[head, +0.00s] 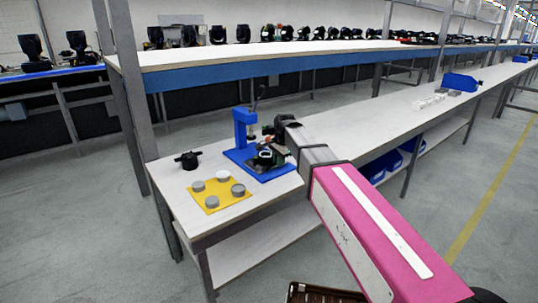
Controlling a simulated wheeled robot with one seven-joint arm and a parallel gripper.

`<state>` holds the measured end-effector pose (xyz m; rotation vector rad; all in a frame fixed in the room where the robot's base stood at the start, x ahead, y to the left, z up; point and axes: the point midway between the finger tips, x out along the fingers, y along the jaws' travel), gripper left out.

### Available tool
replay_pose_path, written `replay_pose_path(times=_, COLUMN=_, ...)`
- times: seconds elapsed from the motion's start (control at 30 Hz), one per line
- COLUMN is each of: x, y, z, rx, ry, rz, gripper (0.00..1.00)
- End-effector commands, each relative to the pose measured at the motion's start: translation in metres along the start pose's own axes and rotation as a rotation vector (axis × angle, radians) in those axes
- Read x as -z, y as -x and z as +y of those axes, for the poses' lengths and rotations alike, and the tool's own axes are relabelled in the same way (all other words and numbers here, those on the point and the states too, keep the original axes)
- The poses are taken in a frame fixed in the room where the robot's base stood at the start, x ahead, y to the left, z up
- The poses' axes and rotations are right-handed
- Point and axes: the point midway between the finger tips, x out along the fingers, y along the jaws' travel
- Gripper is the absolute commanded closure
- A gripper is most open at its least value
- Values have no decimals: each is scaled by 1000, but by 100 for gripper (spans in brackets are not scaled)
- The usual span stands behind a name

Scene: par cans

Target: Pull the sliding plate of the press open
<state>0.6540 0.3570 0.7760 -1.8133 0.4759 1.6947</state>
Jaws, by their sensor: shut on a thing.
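The blue press (241,128) stands on the white workbench, with its blue base (280,173) flat on the top and a dark lever at its upper right. My arm reaches in from the lower right. My gripper (264,156) is dark and sits low at the front of the press, over its base. It is shut on a small part there, at the place of the sliding plate. The plate is mostly hidden by my gripper and wrist, so I cannot tell how far out it is.
A yellow mat (211,206) with several round grey and white pieces lies at the bench's front left. A black part (187,160) lies behind it. The white bench (330,125) runs right, with a blue bin (460,82) far along it. A shelf upright stands at left.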

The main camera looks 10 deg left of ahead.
Motion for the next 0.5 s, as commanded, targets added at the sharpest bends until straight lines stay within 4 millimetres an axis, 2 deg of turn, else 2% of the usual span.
replay_pose_path(times=0.03, x=-1, y=2, z=10, rx=0, ry=-1, rz=0, gripper=100)
replay_pose_path(times=0.07, x=-1, y=2, z=12, rx=0, ry=-1, rz=0, gripper=100)
replay_pose_path(times=0.37, x=0, y=2, z=11, rx=0, ry=0, rz=0, gripper=100)
replay_pose_path(times=0.4, x=0, y=2, z=11, rx=0, ry=0, rz=0, gripper=75)
replay_pose_path(times=0.43, x=0, y=2, z=11, rx=0, ry=0, rz=0, gripper=65)
replay_pose_path(times=0.5, x=0, y=2, z=11, rx=0, ry=0, rz=0, gripper=62)
